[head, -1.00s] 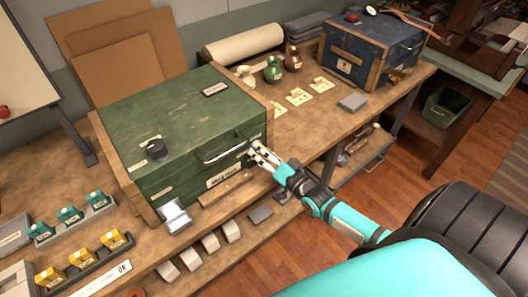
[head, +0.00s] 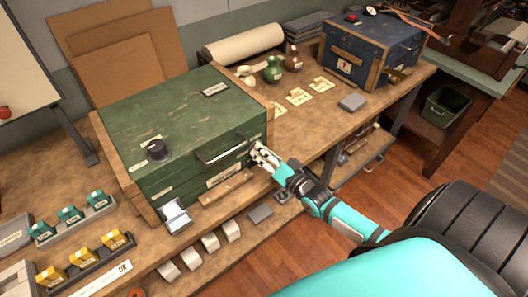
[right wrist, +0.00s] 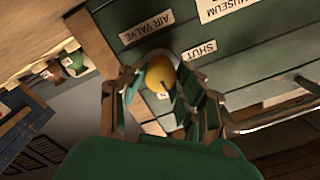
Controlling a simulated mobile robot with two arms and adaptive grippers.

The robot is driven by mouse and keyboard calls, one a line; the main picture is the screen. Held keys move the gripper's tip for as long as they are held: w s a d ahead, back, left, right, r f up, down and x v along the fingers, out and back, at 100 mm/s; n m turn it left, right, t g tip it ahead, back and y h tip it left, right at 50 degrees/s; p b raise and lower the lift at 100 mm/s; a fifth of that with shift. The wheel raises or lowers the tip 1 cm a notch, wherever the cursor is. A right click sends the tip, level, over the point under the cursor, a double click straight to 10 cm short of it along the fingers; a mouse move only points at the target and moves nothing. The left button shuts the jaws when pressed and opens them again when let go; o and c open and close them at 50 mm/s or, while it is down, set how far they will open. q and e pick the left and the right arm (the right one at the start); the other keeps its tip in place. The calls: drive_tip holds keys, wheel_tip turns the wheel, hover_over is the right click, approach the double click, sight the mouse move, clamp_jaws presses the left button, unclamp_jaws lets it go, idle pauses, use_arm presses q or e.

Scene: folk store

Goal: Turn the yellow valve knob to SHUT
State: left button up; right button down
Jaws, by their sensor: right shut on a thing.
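The yellow valve knob (right wrist: 158,72) is on the green chest's front, in the right wrist view, with a dark mark on its face. A SHUT label (right wrist: 198,50) is beside it, and an AIR VALVE label (right wrist: 147,28) is near it. My right gripper (right wrist: 160,88) has its fingers on both sides of the knob, shut on it. In the head view, my right gripper (head: 263,160) is at the right end of the green chest (head: 180,110); its fingers hide the knob there. My left gripper is not in view.
A curved handle (head: 225,150) is on the chest front, left of my gripper. A black knob (head: 157,150) is on its top. Small bottles and cards stand to the right on the workbench (head: 325,120), with a blue chest (head: 375,45) beyond.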

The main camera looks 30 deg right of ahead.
drive_tip(key=n+p, duration=0.1)
drive_tip(key=n, duration=0.3)
drive_tip(key=shift+r, duration=0.1)
drive_tip(key=n+p, duration=0.1)
drive_tip(key=n, duration=0.3)
drive_tip(key=shift+a+p, duration=0.1)
drive_tip(key=shift+p, duration=0.25)
drive_tip(key=n, duration=0.4)
drive_tip(key=shift+n, duration=2.3)
drive_tip(key=c, duration=0.9)
unclamp_jaws()
drive_tip(key=shift+c, duration=0.2)
drive_tip(key=shift+s+h, duration=0.1)
drive_tip(key=shift+h, duration=0.2)
